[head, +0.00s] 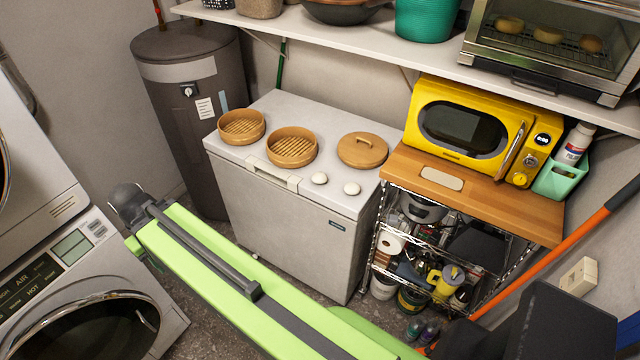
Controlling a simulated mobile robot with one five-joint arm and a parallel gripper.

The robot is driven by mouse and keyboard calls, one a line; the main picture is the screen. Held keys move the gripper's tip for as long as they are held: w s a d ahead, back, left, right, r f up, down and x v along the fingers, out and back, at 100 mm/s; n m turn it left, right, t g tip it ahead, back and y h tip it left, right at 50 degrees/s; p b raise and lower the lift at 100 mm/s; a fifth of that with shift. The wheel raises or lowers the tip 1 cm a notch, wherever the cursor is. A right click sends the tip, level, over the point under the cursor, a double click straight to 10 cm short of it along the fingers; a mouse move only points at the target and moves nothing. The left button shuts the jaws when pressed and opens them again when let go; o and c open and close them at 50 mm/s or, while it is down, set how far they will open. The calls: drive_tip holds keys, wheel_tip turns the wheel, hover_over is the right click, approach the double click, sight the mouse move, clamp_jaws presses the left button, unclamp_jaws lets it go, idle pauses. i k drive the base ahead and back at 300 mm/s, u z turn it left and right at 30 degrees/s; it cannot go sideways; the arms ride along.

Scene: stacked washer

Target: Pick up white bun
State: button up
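Two small round white buns lie on the white chest freezer top near its front right edge. The left white bun (319,178) and the right white bun (352,188) sit apart, with a small gap between them. Two open bamboo steamer baskets stand to their left, the nearer one (292,147) and the farther one (242,127); both look empty. A round wooden lid with a handle (362,150) lies behind the buns. My green arm part crosses the lower foreground, but I cannot make out my gripper's fingers.
The chest freezer (275,205) stands against the wall beside a dark water heater (190,110). A yellow microwave (465,125) sits on a wooden-topped rack to the right. A shelf (350,45) overhangs behind. A washer (85,290) is at lower left.

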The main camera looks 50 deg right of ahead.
sight(319, 177)
drive_tip(key=z, duration=0.05)
drive_tip(key=i, duration=0.9)
drive_tip(key=u, duration=0.05)
